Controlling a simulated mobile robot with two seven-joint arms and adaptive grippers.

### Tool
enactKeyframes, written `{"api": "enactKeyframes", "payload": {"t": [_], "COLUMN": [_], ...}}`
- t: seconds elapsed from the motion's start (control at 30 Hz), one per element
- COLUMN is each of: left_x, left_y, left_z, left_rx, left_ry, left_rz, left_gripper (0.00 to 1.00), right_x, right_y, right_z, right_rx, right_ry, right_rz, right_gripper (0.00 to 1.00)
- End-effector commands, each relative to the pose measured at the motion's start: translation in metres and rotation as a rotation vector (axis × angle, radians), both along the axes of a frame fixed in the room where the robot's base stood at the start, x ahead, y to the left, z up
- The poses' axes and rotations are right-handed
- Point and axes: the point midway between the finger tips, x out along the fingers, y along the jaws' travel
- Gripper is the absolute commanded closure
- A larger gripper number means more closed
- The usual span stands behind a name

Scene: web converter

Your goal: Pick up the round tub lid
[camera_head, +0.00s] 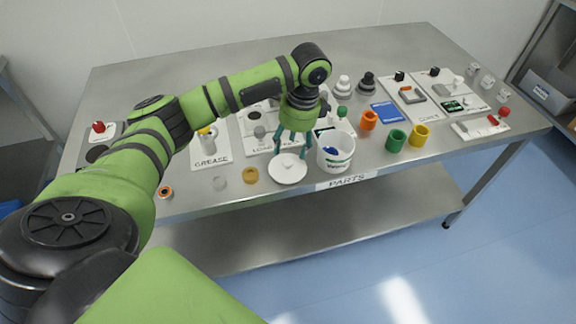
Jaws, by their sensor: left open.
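The round tub lid (287,169) is a white disc with a small raised knob. It lies flat on the steel table near the front edge, left of the white tub (335,151). My left gripper (291,149) points down just above and behind the lid. Its teal fingers are spread apart and hold nothing that I can see. I cannot tell whether a fingertip touches the lid. My right gripper is not in view.
The tub with dark and blue contents stands close right of the fingers. A yellow ring (251,175) and a grey ring (221,176) lie left of the lid. Orange (368,120), green (396,140) and yellow (419,135) cylinders stand to the right. The table's front edge is close.

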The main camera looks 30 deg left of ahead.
Motion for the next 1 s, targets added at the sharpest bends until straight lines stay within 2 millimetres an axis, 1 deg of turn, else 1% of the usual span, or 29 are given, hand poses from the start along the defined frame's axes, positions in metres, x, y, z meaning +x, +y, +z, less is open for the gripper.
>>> {"api": "enactKeyframes", "payload": {"t": [0.27, 0.4, 0.5, 0.6, 0.8, 0.83, 0.87, 0.9, 0.93, 0.97, 1.0], "left_x": [-0.001, 0.001, 0.0, 0.0, 0.0, 0.0, 0.0, 0.0, 0.0, 0.0, 0.0], "left_y": [0.005, 0.008, 0.01, 0.01, 0.01, 0.01, 0.01, 0.01, 0.01, 0.01, 0.01], "left_z": [-0.028, -0.05, -0.062, -0.067, -0.068, -0.068, -0.068, -0.068, -0.068, -0.068, -0.068], "left_rx": [0.003, 0.002, 0.001, 0.002, 0.001, 0.001, 0.001, 0.001, 0.001, 0.001, 0.001], "left_ry": [0.006, 0.005, 0.002, 0.001, 0.0, 0.0, 0.0, 0.0, 0.0, 0.0, 0.0], "left_rz": [0.002, 0.003, 0.0, 0.0, 0.0, 0.0, 0.0, 0.0, 0.0, 0.0, 0.0], "left_gripper": [0.44, 0.44, 0.44, 0.44, 0.44, 0.52, 0.64, 0.8, 0.91, 0.94, 0.94], "right_x": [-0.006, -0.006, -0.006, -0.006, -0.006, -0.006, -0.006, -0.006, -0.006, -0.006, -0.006], "right_y": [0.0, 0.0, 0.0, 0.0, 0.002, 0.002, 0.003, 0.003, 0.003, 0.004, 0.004], "right_z": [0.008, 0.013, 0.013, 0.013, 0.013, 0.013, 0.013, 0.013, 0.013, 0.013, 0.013], "right_rx": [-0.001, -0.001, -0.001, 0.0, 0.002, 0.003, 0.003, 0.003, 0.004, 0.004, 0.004], "right_ry": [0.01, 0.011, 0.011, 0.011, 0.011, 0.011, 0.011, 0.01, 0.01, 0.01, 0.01], "right_rz": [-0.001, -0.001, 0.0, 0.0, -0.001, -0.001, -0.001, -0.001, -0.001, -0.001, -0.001], "right_gripper": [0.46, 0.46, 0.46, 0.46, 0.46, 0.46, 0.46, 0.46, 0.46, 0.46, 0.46]}}
